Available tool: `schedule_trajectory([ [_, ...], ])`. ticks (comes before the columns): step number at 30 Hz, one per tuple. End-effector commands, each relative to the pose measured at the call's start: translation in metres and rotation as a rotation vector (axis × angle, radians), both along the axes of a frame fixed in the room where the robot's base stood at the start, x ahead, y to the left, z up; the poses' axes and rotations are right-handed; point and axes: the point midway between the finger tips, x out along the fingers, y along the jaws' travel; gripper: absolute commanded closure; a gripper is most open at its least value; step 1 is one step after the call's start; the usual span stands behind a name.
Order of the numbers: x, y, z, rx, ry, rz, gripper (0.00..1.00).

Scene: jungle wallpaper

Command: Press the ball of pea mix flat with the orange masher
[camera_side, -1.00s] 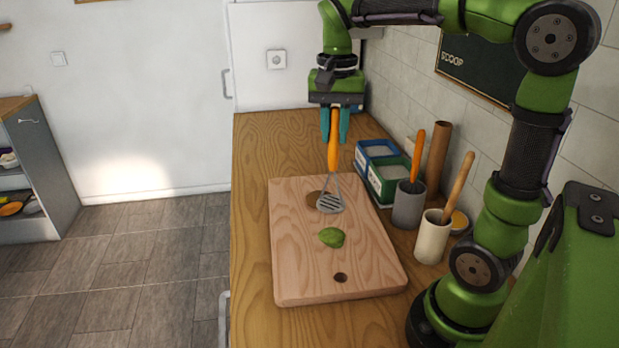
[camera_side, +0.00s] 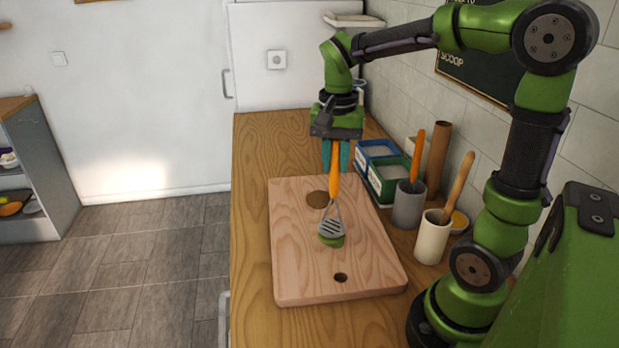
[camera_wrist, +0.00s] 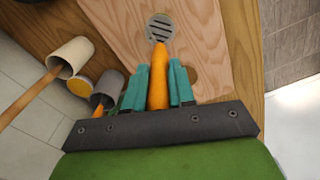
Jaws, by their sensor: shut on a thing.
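My gripper (camera_side: 337,156) is shut on the orange handle of the masher (camera_side: 335,182), which hangs head down. The slotted grey head (camera_side: 331,227) is over the green ball of pea mix (camera_side: 333,242) on the wooden board (camera_side: 300,270). The head covers much of the ball; I cannot tell whether they touch. In the wrist view the handle (camera_wrist: 159,78) runs between the teal fingers (camera_wrist: 158,90) to the masher head (camera_wrist: 160,28). The ball is hidden there.
Right of the board stand a grey cup (camera_side: 408,208) with an orange-handled tool, a cream cup (camera_side: 432,240) with a wooden-handled tool, and blue and green containers (camera_side: 388,184). The board has a dark hole (camera_side: 340,278) near its front and a brown round spot (camera_side: 317,198).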

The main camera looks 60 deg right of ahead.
Motion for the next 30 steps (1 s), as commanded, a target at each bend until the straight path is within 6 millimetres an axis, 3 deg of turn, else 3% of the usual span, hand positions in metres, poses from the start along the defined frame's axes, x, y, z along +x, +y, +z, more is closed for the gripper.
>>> schedule_trajectory([
  [30, 0.000, 0.000, -0.010, 0.000, 0.000, 0.001, 1.00],
])
